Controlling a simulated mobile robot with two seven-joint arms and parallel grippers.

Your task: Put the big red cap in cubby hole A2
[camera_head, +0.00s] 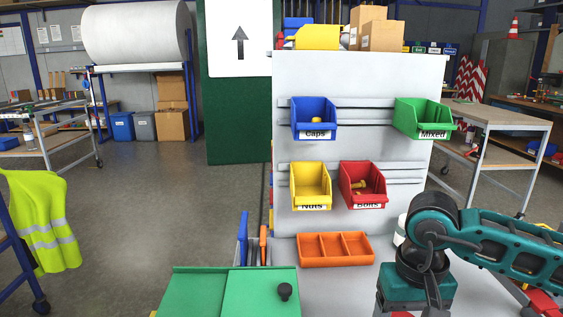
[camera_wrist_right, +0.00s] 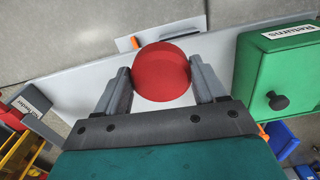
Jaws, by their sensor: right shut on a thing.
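The big red cap (camera_wrist_right: 162,76) is round and sits between the two fingers of my right gripper (camera_wrist_right: 162,84) in the right wrist view. The gripper is shut on it, one finger at each side. In the head view my right arm reaches in from the right and bends down over the bench. Its fingers and the cap are hidden or out of frame there. No cubby labelled A2 can be read in either view. My left gripper is not in view.
An orange three-part tray (camera_head: 335,262) lies on the grey bench left of my arm. Bins for Caps (camera_head: 314,133), Nuts (camera_head: 310,206), Bolts (camera_head: 367,205) and Mixed (camera_head: 433,133) hang on the panel. A green Returns box (camera_wrist_right: 285,68) has a black knob.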

